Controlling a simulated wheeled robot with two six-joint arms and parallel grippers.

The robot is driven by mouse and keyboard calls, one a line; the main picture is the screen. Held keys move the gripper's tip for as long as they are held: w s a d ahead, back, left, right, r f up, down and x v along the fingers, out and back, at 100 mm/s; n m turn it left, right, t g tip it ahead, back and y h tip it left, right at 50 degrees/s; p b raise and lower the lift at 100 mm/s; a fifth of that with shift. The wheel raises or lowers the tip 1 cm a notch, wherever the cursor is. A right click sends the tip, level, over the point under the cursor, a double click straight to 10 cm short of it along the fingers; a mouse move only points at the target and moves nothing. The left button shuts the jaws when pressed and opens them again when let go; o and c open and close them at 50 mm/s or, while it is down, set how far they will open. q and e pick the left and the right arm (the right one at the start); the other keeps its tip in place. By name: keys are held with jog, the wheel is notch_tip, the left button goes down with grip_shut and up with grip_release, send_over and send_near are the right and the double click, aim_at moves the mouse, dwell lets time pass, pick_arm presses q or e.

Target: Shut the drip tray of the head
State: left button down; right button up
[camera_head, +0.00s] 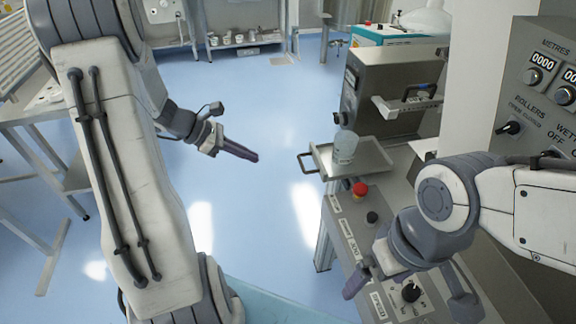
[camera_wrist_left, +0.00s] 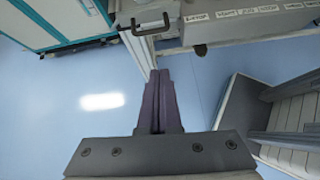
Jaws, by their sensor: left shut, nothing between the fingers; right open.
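The drip tray (camera_head: 376,165) is a shallow metal tray sticking out to the left from the grey machine head (camera_head: 385,90) in the head view. A translucent beaker (camera_head: 344,147) stands on it. The tray's dark loop handle (camera_head: 307,162) faces left; a dark handle also shows at the top of the left wrist view (camera_wrist_left: 150,26). My left gripper (camera_head: 252,156) is shut and empty, left of the handle and apart from it. Its purple fingers (camera_wrist_left: 158,88) lie together in the wrist view. My right gripper (camera_head: 355,282) is open over the control console, partly hidden by its wrist.
The console (camera_head: 342,222) with a red button (camera_head: 360,189) and black knobs runs below the tray. A panel with counters (camera_head: 545,70) stands at right. Another handled part (camera_head: 408,103) sits above the tray. Blue floor (camera_head: 245,215) is open left of the tray.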

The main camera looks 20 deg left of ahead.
pick_arm(q)
jog(key=w+d+f+n+p, duration=0.1)
jog(key=w+d+f+p, duration=0.1)
jog(key=w+d+f, duration=0.4)
jog(key=shift+w+d+t, duration=0.35)
jog(key=shift+d+t, duration=0.05)
jog(key=shift+d, duration=0.6)
